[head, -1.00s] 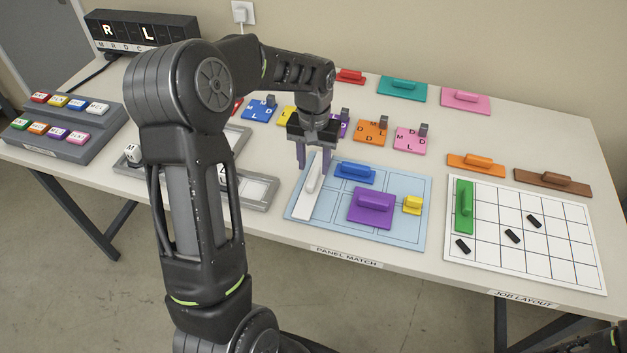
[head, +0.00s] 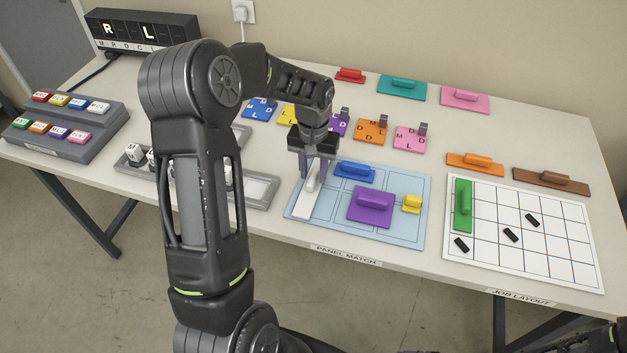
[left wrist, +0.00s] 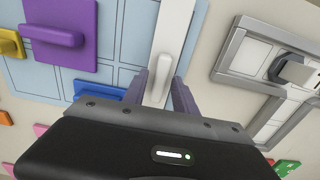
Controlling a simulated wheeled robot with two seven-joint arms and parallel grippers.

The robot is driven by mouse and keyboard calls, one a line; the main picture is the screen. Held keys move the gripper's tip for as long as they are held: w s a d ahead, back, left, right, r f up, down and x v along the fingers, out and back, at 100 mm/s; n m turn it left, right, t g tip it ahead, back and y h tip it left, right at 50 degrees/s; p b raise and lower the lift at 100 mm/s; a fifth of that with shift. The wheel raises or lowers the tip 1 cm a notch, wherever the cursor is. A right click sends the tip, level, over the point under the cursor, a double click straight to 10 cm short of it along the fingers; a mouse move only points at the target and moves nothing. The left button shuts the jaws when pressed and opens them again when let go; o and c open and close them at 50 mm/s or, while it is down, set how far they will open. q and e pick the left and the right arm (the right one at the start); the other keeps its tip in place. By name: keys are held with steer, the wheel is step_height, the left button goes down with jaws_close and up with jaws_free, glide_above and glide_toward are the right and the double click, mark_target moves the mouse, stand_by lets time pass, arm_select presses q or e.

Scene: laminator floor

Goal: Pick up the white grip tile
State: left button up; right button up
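The white grip tile (head: 306,206) is a long narrow plate with a raised white handle. It lies at the left end of the light blue panel board (head: 396,234). My left gripper (head: 314,174) points down over the tile, its two fingers open on either side of the handle. In the left wrist view the tile (left wrist: 174,28) runs up between the fingers of the left gripper (left wrist: 166,98). The fingers look apart from the handle; whether either touches it I cannot tell.
A blue tile (head: 355,170) lies close to the right of the gripper, with a purple tile (head: 376,215) and a yellow tile (head: 412,204) beyond. A grey tray (head: 262,203) lies to the left. Several lettered tiles stand behind.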

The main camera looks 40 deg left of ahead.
arm_select(q)
jaws_close()
stand_by(1.1)
